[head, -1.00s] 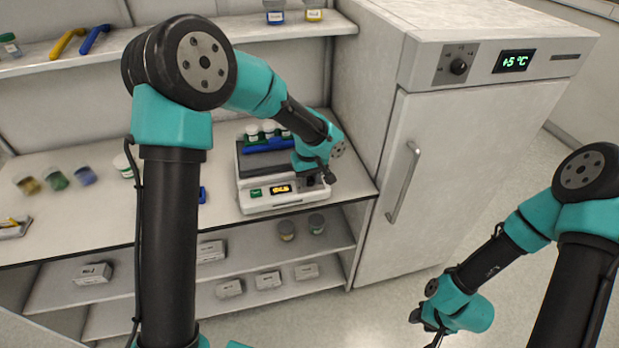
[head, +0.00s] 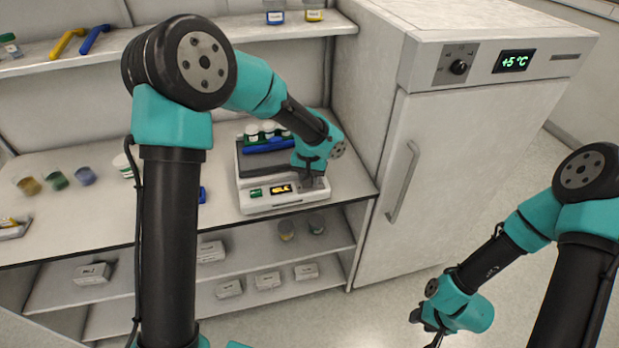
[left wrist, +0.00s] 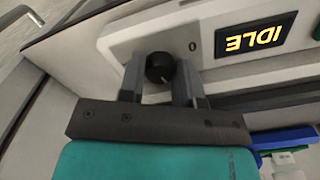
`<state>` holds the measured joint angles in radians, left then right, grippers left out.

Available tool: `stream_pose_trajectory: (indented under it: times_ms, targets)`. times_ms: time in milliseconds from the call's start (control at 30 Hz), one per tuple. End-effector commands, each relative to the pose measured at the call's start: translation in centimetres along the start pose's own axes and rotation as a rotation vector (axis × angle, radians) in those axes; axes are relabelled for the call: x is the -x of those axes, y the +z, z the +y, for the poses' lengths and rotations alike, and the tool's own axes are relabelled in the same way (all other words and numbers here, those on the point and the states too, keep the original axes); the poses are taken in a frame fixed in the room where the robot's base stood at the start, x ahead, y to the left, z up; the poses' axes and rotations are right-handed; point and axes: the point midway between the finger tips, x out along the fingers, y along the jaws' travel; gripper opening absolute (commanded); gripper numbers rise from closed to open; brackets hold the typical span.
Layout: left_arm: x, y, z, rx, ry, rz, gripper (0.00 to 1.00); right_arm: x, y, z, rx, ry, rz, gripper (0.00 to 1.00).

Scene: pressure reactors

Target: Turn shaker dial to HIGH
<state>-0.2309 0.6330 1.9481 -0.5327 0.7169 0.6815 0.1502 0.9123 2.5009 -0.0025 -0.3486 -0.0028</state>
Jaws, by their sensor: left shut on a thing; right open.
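The shaker (head: 262,203) is a white and grey box on the bench, with a lit yellow display and a green button on its front. In the left wrist view the display (left wrist: 256,38) reads IDLE, upside down. The black shaker dial (left wrist: 160,68) sits between the fingers of my left gripper (left wrist: 161,75), which is shut on it. A "0" mark shows beside the dial; its other marks are hidden. In the head view my left gripper (head: 314,180) hides the dial. My right gripper (head: 428,318) is open and empty, low over the floor.
Vials with white caps stand in a rack with a blue part (head: 268,146) on the shaker. A white fridge (head: 470,170) with its own dial (head: 459,67) stands to the right. Boxes (head: 268,281) lie on the shelves below.

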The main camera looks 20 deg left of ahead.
Motion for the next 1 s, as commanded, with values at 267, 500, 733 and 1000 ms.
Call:
stream_pose_trajectory:
  times_ms: [267, 500, 733, 1000]
  targets:
    - [0.06, -0.04, 0.00, -0.002, 0.000, 0.001, 0.08, 0.00, 0.00, 0.00, 0.000, 0.000, 0.000, 0.43]
    - [0.04, -0.03, 0.00, -0.002, 0.000, 0.001, 0.47, 0.00, 0.00, 0.00, 0.000, 0.000, 0.000, 0.43]
    - [0.02, -0.01, -0.01, -0.001, 0.000, 0.000, 0.57, 0.00, 0.00, 0.00, 0.000, 0.000, 0.000, 0.43]
    - [0.00, -0.01, -0.03, 0.021, 0.000, 0.000, 0.57, 0.00, 0.00, 0.00, 0.000, 0.000, 0.000, 0.43]
